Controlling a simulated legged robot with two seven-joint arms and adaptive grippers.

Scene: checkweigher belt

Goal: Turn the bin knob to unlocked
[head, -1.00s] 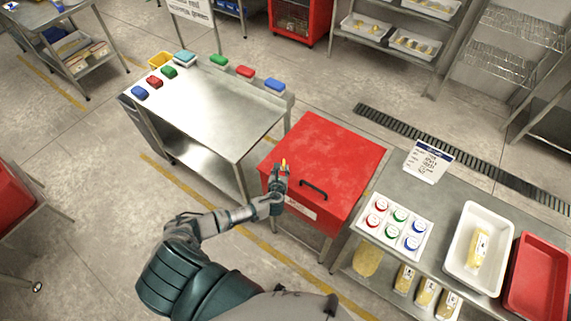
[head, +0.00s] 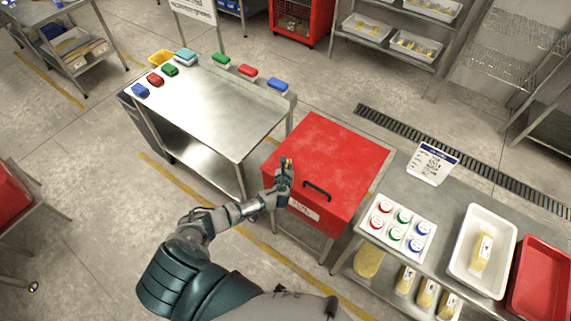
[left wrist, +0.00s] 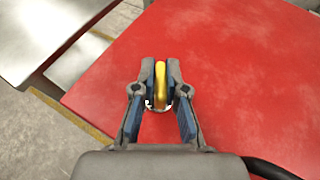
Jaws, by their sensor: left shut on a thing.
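The red bin (head: 335,165) stands between the steel table and the right-hand counter, with a black handle (head: 317,190) and a white label (head: 303,208) at its front. My left gripper (head: 285,171) is at the bin's front left corner, left of the handle. In the left wrist view, its two fingers (left wrist: 160,88) are shut on the yellow knob (left wrist: 160,80), which stands up from the red lid (left wrist: 235,75). The fingers hide the knob's sides, and I cannot read any lock marking. My right gripper is not in view.
A counter (head: 440,205) at right holds a button panel (head: 397,226), a white tray (head: 462,247) and a red tray (head: 545,280). The floor at left is open.

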